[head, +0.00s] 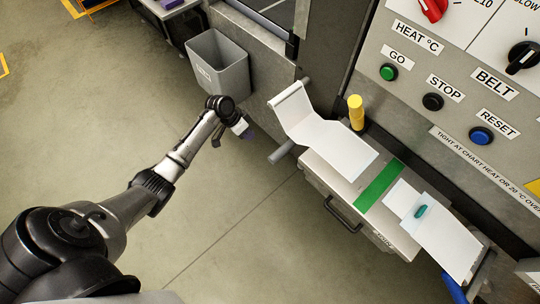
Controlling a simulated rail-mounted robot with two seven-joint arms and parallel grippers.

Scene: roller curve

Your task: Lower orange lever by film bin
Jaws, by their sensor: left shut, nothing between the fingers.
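A grey open-topped bin (219,68) with a small label, too small to read, stands on the floor at the upper middle, against the machine. I cannot make out an orange lever near it. My left arm reaches in from the lower left, and its gripper (243,133) is just below the bin in the picture, apart from the white sheet. It is shut and holds nothing. A yellow upright cylinder (355,112) stands on the machine to the right. My right gripper is out of view.
A control panel (462,75) with knobs and buttons fills the upper right. A bent white sheet (320,130) and a drawer front with a dark handle (343,215) lie below it. A blue handle (454,288) is at the lower right. The floor (190,240) is clear.

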